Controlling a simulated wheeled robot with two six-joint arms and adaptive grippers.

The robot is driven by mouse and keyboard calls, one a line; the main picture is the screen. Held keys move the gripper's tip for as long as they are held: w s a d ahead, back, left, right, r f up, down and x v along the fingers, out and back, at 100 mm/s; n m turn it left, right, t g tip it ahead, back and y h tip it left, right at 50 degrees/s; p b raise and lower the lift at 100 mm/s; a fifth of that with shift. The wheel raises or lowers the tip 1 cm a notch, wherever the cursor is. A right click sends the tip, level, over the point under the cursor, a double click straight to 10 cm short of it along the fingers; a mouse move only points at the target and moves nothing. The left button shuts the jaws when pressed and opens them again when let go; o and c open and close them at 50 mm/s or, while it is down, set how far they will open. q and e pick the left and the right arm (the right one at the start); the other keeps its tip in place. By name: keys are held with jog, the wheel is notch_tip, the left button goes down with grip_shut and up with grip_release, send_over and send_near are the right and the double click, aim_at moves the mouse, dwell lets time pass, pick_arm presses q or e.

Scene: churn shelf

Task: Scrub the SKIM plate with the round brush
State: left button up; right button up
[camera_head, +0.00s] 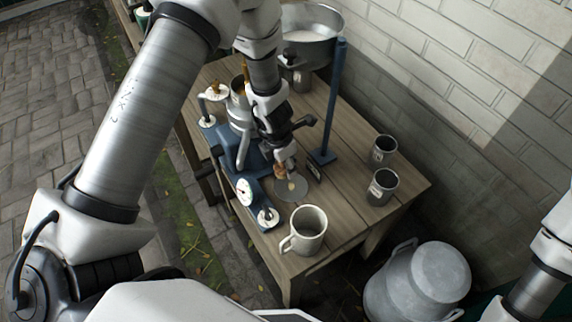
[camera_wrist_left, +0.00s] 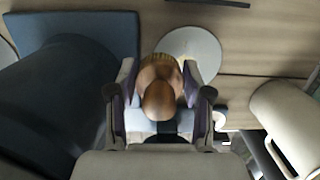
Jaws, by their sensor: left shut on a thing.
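The round metal plate (camera_head: 299,195) lies on the wooden table beside the blue dial stand, with a small tag near it whose text I cannot read. It also shows in the left wrist view (camera_wrist_left: 207,52), with a yellowish patch beside the brush. My left gripper (camera_head: 284,153) is shut on the round brush (camera_head: 291,176), above the plate. In the left wrist view, the gripper's fingers (camera_wrist_left: 160,105) stand either side of the brush's brown wooden knob (camera_wrist_left: 160,96). The bristle end is at the plate; whether it touches is hidden. My right gripper is out of view.
A cream mug (camera_head: 309,232) stands close in front of the plate. A blue post (camera_head: 333,105) rises behind it, and the blue dial stand (camera_head: 246,192) is at left. Two metal cups (camera_head: 383,187) (camera_head: 384,150) stand right. A milk can (camera_head: 427,284) is beside the table.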

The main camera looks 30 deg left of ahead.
pick_arm(q)
jog(key=shift+s+d+r+p, duration=0.15)
jog(key=shift+r+p, duration=1.05)
jog(key=shift+r, duration=0.45)
jog(key=shift+r, duration=0.1)
notch_tip(320, 180, up, 3)
jog(key=p, duration=0.3)
